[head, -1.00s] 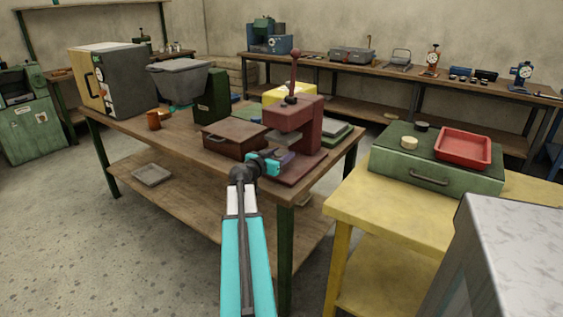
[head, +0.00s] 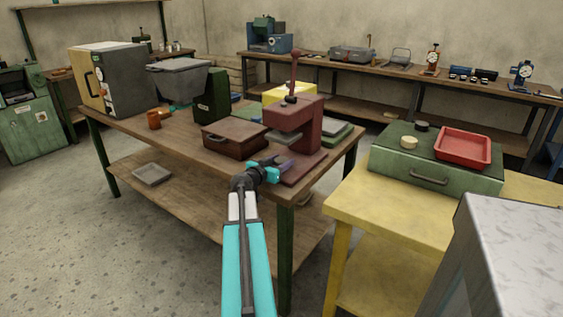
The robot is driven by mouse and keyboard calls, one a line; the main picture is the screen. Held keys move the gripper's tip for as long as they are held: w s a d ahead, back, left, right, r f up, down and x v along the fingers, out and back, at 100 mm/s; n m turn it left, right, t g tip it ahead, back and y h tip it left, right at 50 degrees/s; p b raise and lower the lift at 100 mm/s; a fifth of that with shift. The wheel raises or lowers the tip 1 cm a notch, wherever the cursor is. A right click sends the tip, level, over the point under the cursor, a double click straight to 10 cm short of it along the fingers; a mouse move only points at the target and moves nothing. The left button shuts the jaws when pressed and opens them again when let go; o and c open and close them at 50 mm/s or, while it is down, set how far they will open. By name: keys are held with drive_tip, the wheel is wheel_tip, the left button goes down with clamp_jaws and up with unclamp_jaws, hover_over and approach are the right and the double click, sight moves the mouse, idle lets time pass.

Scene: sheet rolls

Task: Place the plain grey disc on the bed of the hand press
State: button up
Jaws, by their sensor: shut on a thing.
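The hand press (head: 308,126) is dark red with an upright lever and stands at the near right end of the wooden workbench. Its bed (head: 303,170) is a low red plate, partly hidden by my gripper. My gripper (head: 276,165) is at the bed's front left edge, below the press head. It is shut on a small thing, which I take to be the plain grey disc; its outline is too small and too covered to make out. I cannot tell whether it touches the bed. No grey disc shows clearly elsewhere.
A brown box (head: 235,139) stands close left of the press. A green case (head: 435,170) on the yellow table (head: 380,212) carries a cream disc (head: 409,142), a black disc (head: 422,126) and a red tray (head: 464,146). The workbench (head: 170,141) has free room at its front left.

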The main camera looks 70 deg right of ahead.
drive_tip(key=shift+f, duration=0.1)
idle(0.3)
drive_tip(key=o, duration=1.1)
drive_tip(key=shift+a, duration=0.15)
drive_tip(key=b+v, duration=0.1)
drive_tip(key=v, duration=0.9)
drive_tip(key=shift+w+a, duration=0.1)
drive_tip(key=shift+a, duration=0.05)
drive_tip(key=shift+w+a+r, duration=0.15)
drive_tip(key=shift+a+r, duration=0.15)
drive_tip(key=shift+a, duration=0.4)
